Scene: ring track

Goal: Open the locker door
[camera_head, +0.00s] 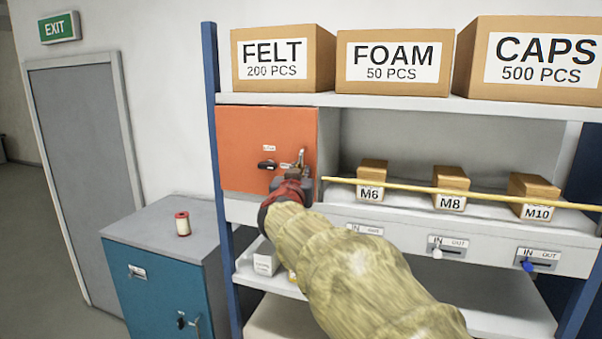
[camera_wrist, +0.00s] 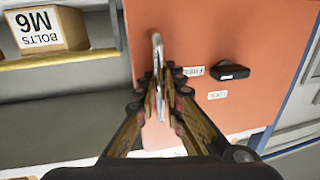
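The orange-red locker door (camera_head: 240,135) is at the upper left of the shelf rack in the head view and looks closed. It fills much of the wrist view (camera_wrist: 215,45). A metal handle (camera_head: 301,158) is near its right edge; in the wrist view the handle (camera_wrist: 157,45) is a pale upright bar. A black knob (camera_head: 267,165) sits left of the handle, and in the wrist view the knob (camera_wrist: 231,72) is on the right. My gripper (camera_wrist: 159,88) has its fingers drawn together on the handle. In the head view my arm partly hides the gripper (camera_head: 297,180).
A yellow rail (camera_head: 460,190) runs along the shelf right of the locker, before small boxes M6 (camera_head: 371,178), M8 and M10. A teal cabinet (camera_head: 150,285) with a red-and-white spool (camera_head: 182,224) on top stands at lower left. Floor is clear at far left.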

